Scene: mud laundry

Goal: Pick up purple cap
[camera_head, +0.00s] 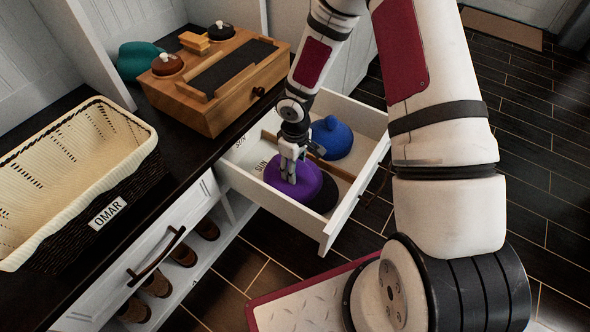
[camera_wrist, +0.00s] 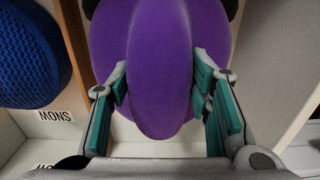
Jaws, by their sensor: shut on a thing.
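The purple cap (camera_head: 291,184) lies in the front compartment of an open white drawer (camera_head: 330,237), partly over a dark item (camera_head: 325,195). My gripper (camera_head: 290,153) reaches down onto the cap from above. In the wrist view the cap (camera_wrist: 160,60) fills the upper middle, and the green-padded fingers of my gripper (camera_wrist: 160,92) are shut on a raised fold of it. The cap's far edge is out of the wrist view.
A blue knit hat (camera_head: 332,138) lies beyond a wooden divider (camera_head: 320,160) in the same drawer. A wooden box (camera_head: 215,80) and a wicker basket (camera_head: 75,180) stand on the dark counter (camera_head: 150,190). Shoes (camera_head: 183,255) sit on a shelf below.

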